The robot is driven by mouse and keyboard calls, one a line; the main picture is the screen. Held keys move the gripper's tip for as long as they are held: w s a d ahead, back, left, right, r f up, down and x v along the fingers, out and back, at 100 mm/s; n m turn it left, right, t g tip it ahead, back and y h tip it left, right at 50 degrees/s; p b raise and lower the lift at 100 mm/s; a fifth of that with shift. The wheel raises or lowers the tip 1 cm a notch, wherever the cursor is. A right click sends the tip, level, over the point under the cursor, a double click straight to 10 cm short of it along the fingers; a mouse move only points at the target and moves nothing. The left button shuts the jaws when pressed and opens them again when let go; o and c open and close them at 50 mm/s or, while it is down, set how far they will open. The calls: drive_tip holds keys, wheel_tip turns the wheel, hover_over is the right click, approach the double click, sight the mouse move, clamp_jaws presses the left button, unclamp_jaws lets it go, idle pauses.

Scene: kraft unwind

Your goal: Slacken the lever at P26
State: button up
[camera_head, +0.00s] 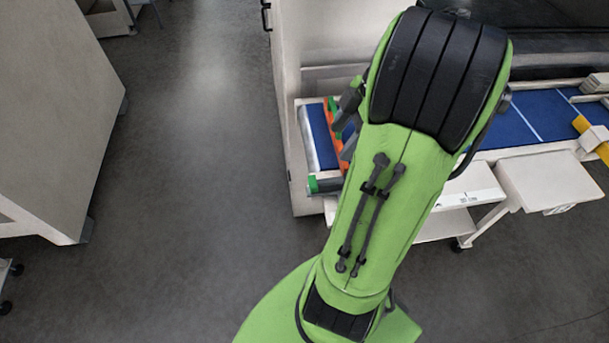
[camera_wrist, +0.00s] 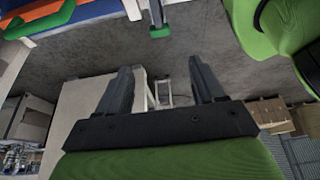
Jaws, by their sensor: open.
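No lever marked P26 can be made out in either view. In the wrist view my gripper (camera_wrist: 160,70) is open, with its two dark fingers apart and nothing between them. A dark grey piece with a green end (camera_wrist: 160,32) hangs at the top, beyond the fingers; I cannot tell what it is. An orange bar (camera_wrist: 40,10) and a green block (camera_wrist: 45,22) lie at the top left. In the head view the same kind of orange strip (camera_head: 334,140) and a green end piece (camera_head: 327,184) show on the machine's left end, partly hidden by my arm.
A blue belt (camera_head: 535,118) runs to the right of my arm. A white tray-like table (camera_head: 550,180) and a shelf with a small unreadable label (camera_head: 470,196) stand in front of it. A large pale cabinet (camera_head: 55,110) stands at the left. Grey floor (camera_head: 190,200) between is clear.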

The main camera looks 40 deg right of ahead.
sight(313, 181)
drive_tip(key=b+x, duration=0.3)
drive_tip(key=x, duration=1.1)
drive_tip(key=shift+f, duration=0.4)
clamp_jaws()
